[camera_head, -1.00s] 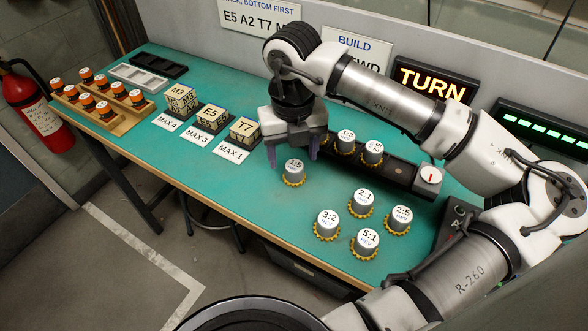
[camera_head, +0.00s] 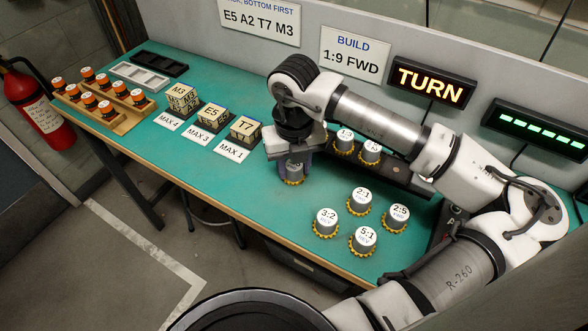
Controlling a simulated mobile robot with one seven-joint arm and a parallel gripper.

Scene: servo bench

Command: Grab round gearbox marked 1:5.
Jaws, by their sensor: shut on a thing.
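The round gearbox marked 1:5 (camera_head: 295,181) stands on the green bench, grey with a yellow toothed base. Its marked top is now mostly hidden by my gripper, but the label read 1:5 a second ago. My gripper (camera_head: 294,170) is over it from above, with its fingers shut on the gearbox's sides. The gearbox appears upright and at bench height; whether it touches the bench I cannot tell.
Loose gearboxes marked 2:1 (camera_head: 360,202), 3:2 (camera_head: 325,223), 2:5 (camera_head: 397,218) and 5:1 (camera_head: 363,239) stand to the right. A dark rail behind holds gearboxes (camera_head: 345,141). Stacked blocks (camera_head: 245,130) stand to the left. Bench front-left is clear.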

